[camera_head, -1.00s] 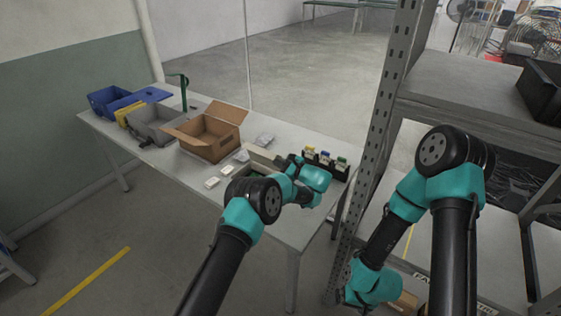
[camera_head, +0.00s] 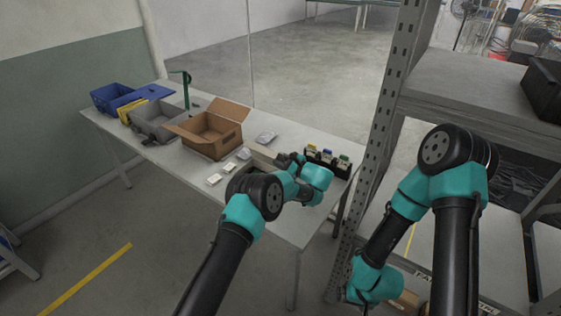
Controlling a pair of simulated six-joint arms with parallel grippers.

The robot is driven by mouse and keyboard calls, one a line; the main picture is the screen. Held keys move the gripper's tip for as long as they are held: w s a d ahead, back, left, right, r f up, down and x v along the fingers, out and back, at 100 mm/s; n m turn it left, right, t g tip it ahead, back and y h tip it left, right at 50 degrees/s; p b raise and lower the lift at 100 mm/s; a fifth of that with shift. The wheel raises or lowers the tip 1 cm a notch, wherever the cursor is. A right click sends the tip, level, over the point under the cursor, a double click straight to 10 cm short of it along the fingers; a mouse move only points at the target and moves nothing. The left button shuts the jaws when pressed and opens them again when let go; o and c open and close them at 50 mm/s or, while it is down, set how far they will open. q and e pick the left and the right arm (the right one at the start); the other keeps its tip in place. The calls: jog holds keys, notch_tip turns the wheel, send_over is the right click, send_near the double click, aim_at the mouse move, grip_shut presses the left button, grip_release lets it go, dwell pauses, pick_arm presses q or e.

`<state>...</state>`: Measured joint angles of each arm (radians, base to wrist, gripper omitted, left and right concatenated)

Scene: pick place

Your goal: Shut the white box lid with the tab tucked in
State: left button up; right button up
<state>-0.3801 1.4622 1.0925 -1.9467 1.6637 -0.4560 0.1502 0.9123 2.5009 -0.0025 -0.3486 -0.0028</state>
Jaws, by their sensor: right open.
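The white box (camera_head: 262,153) seems to be the pale shape on the table, mostly hidden behind my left arm. Its lid and tab cannot be made out. My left gripper (camera_head: 284,160) is a small dark shape beside the box. Its fingers are too small and too covered to tell whether they are open or touching anything. My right arm hangs down at the right, away from the table. Only a dark bit of my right gripper (camera_head: 352,294) shows low by the shelf post, apart from the box; its fingertips are hard to make out.
An open brown carton (camera_head: 210,140), a grey bin (camera_head: 153,118) and a blue bin (camera_head: 108,97) stand along the table (camera_head: 187,176). Small white packs (camera_head: 214,179) lie near the front edge. A black rack (camera_head: 327,163) stands at the right end. A metal shelf post (camera_head: 378,135) rises beside it.

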pick_arm(q)
jog(key=shift+s+d, duration=0.1)
jog(key=v, duration=0.7)
jog(key=shift+s+d, duration=0.1)
